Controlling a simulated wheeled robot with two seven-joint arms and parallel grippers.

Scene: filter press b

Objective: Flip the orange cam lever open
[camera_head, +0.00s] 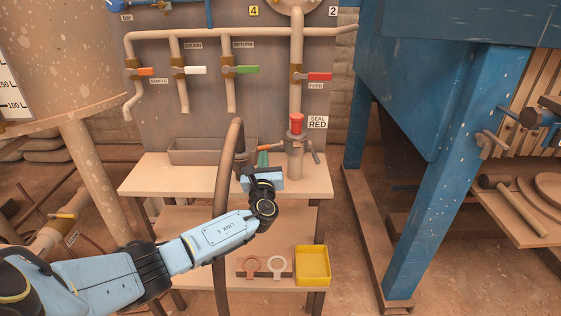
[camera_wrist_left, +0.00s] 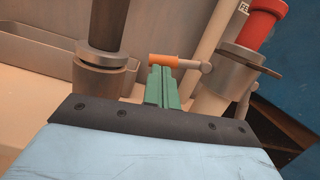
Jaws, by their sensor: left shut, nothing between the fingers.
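The orange cam lever (camera_wrist_left: 163,60) lies across the front of my fingertips in the left wrist view, joined to a grey metal arm (camera_wrist_left: 191,65) on its right. In the head view it shows as a small orange piece (camera_head: 264,147) between the hose fitting (camera_head: 241,158) and the red-capped fitting (camera_head: 296,145). My left gripper (camera_head: 262,159) has its green fingers together and empty; they also show in the left wrist view (camera_wrist_left: 161,72). The fingertips are right at the lever's near side; I cannot tell whether they touch. My right gripper is not in view.
A brown hose (camera_head: 225,190) rises just left of my left gripper. A grey tray (camera_head: 205,152) sits on the bench (camera_head: 150,183). A yellow bin (camera_head: 312,266) is on the lower shelf. A blue frame (camera_head: 430,200) stands at the right.

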